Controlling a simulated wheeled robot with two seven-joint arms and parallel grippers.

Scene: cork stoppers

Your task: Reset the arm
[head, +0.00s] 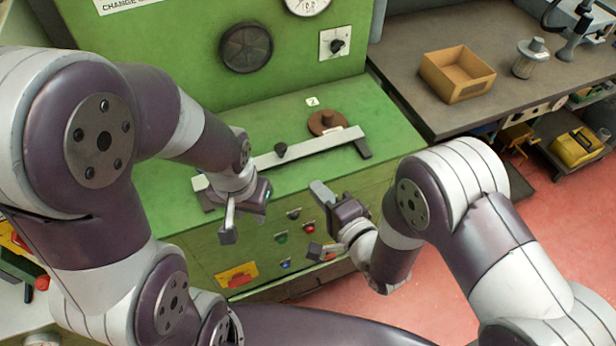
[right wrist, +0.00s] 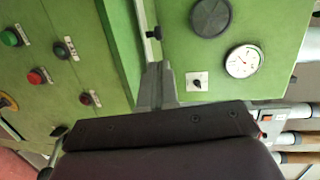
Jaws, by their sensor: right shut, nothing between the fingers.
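My right gripper (head: 322,192) is shut and empty in the head view, raised in front of the green machine (head: 190,225) near its front edge. Its fingers (right wrist: 157,85) are together in the right wrist view, with nothing between them. My left gripper (head: 230,222) hangs near the machine's front edge, left of my right gripper; its finger spacing is unclear and no held object shows. A pale flat bar (head: 310,145) with a dark knob (head: 280,150) lies across the machine's green top. A brown round piece with a knob (head: 327,123) sits behind the bar. No cork stopper can be made out.
Buttons (head: 280,238) and a red-and-yellow switch (head: 238,276) are on the machine's front. A gauge (right wrist: 242,61) and dial switch (right wrist: 197,81) are on its upright panel. A grey bench (head: 415,95) at right holds an open cardboard box (head: 457,75). Red floor (head: 560,215) is clear.

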